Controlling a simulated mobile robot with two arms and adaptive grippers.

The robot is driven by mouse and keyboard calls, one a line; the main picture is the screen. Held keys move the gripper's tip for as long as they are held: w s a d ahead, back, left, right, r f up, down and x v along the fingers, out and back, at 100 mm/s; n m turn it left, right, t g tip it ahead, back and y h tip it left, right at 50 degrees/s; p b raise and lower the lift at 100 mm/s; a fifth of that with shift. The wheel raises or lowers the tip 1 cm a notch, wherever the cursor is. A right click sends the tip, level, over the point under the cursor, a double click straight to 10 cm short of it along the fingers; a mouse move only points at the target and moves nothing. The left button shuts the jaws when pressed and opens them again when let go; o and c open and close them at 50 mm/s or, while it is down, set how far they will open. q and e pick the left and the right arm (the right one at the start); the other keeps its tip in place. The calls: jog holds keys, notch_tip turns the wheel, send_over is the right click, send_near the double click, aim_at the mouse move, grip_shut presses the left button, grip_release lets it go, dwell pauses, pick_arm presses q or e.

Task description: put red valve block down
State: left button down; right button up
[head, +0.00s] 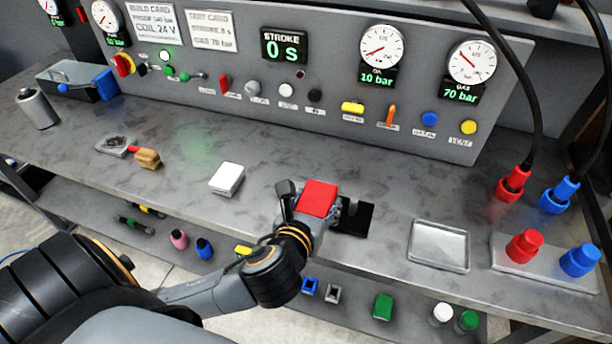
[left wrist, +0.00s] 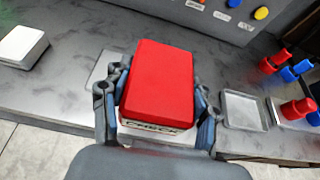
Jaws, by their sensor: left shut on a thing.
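The red valve block (head: 318,199) is a red-topped box with a pale lower part lettered "CHECK". My left gripper (head: 311,208) is shut on it near the front of the grey bench. In the left wrist view the red block (left wrist: 158,82) sits between the two fingers of the left gripper (left wrist: 157,105). A black fixture (head: 356,217) lies just right of the block in the head view. I cannot tell whether the block touches the bench. My right gripper is not in view.
A white block (head: 227,178) stands left of the gripper. An empty metal tray (head: 439,246) lies to the right, before red and blue connectors (head: 524,246) on a plate. The control panel (head: 330,120) rises behind. Several small parts lie on the lower shelf (head: 383,306).

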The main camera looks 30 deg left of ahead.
pick_arm(q)
jog(key=w+a+f, duration=0.2)
jog(key=a+f, duration=0.1)
jog(key=w+a+f, duration=0.2)
jog(key=w+a, duration=0.1)
jog(key=w+a+f+p, duration=0.1)
jog(key=w+a+f, duration=0.2)
jog(key=shift+w+a+f, duration=0.1)
jog(key=shift+a+f, duration=0.2)
jog(key=shift+a, duration=0.05)
jog(key=shift+w+a+f, duration=0.15)
jog(key=shift+f, duration=1.65)
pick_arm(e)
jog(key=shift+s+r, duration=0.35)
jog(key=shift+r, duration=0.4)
pick_arm(q)
jog(key=shift+f, duration=0.1)
jog(key=shift+c, duration=1.8)
grip_release()
jog(key=shift+f, duration=0.15)
jog(key=v, duration=1.2)
jog(key=shift+b, duration=0.4)
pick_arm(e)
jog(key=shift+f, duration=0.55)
